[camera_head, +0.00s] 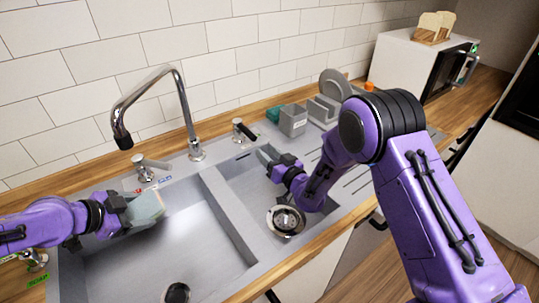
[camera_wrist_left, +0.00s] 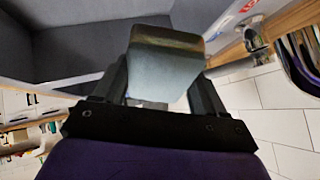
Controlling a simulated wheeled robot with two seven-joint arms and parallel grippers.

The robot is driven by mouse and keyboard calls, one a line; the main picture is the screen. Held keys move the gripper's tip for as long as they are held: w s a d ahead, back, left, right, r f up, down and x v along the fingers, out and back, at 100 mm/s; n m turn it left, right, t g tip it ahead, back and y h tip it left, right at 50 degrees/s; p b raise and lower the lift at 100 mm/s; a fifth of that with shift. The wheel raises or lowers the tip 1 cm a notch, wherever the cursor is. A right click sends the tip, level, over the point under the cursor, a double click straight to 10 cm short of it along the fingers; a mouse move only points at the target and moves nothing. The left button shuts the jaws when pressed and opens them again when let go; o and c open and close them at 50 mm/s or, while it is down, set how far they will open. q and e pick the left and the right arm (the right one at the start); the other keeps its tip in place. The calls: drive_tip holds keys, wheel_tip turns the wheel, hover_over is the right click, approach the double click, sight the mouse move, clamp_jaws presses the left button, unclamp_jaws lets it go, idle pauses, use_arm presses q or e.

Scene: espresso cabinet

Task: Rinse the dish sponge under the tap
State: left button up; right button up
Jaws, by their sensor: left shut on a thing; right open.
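The dish sponge (camera_head: 146,207) is a pale grey-green block held in my left gripper (camera_head: 124,210), over the left part of the left sink basin. In the left wrist view the sponge (camera_wrist_left: 163,68) sits between the two fingers of my left gripper (camera_wrist_left: 163,90). The tap (camera_head: 176,100) is a chrome curved spout whose dark outlet hangs behind and above the sponge, apart from it. A lever handle (camera_head: 152,163) stands left of the tap base and another (camera_head: 243,130) right of it. My right gripper (camera_head: 274,162) is open and empty over the smaller right basin.
The left basin (camera_head: 200,245) has a dark drain (camera_head: 176,293) and is otherwise empty. The right basin holds a round strainer drain (camera_head: 286,219). A grey caddy (camera_head: 293,120), a green block (camera_head: 274,114) and a dish rack (camera_head: 325,105) stand behind. A soap dispenser (camera_head: 35,261) is at far left.

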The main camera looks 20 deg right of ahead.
use_arm(q)
drive_tip(key=s+a+p, duration=0.3)
drive_tip(key=s, duration=0.4)
drive_tip(key=shift+s+a, duration=0.15)
drive_tip(key=shift+s, duration=0.05)
drive_tip(key=shift+r, duration=0.1)
idle(1.2)
drive_tip(key=s+a+r+p, duration=0.2)
drive_tip(key=s+r+p, duration=0.1)
drive_tip(key=p, duration=0.4)
drive_tip(key=shift+s+r, duration=0.4)
drive_tip(key=shift+s, duration=0.35)
idle(0.7)
